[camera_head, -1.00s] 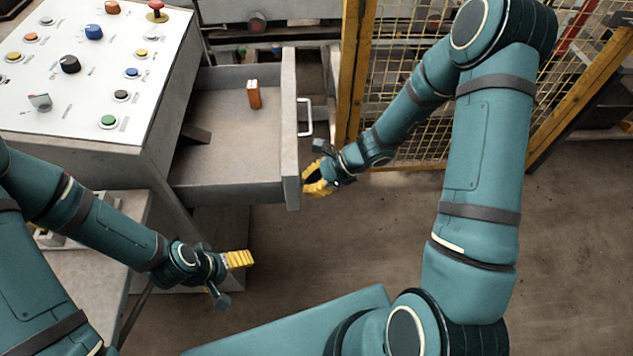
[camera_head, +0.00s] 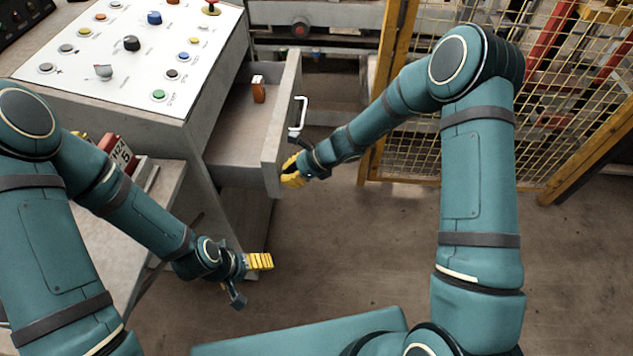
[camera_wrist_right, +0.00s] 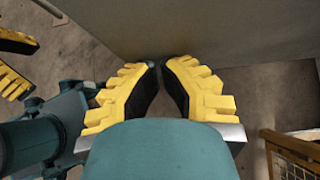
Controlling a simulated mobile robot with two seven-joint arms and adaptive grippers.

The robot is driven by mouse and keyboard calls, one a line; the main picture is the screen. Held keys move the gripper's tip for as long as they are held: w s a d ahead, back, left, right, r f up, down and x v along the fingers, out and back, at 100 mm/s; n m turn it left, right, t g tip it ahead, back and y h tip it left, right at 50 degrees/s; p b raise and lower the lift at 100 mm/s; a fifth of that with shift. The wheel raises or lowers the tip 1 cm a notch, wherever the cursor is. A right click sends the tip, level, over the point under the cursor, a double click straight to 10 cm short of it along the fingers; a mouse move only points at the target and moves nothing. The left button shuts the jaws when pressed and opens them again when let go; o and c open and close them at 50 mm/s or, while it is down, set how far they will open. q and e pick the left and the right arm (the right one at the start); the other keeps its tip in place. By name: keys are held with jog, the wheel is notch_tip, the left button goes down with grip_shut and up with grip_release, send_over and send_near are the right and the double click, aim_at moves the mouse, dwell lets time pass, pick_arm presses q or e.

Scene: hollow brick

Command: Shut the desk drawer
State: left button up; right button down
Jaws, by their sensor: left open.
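The grey desk drawer (camera_head: 283,125) is partly open and sticks out to the right from under the control desk (camera_head: 110,105). Its white handle (camera_head: 298,115) is on the front panel. My right gripper (camera_head: 291,170) is at the near lower end of that panel and seems to touch it. In the right wrist view its yellow fingertips (camera_wrist_right: 159,64) are nearly together with nothing between them, against the grey panel (camera_wrist_right: 215,25). My left gripper (camera_head: 268,261) is open and empty, below and in front of the drawer; its spread fingers also show in the wrist view (camera_wrist_right: 30,62).
A small orange and white object (camera_head: 258,90) stands in the drawer. A yellow-framed mesh fence (camera_head: 460,120) stands behind and right of my right arm. A grey side table (camera_head: 150,215) is under my left arm. The floor right of the drawer is clear.

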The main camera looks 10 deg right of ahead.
aim_at(276, 151)
jog(key=w+a, duration=0.1)
jog(key=a, duration=0.4)
jog(key=w+a, duration=0.2)
jog(key=a, duration=0.3)
jog(key=w+a+p, duration=0.1)
jog(key=a, duration=0.4)
jog(key=shift+w+a, duration=0.3)
jog(key=shift+w, duration=0.05)
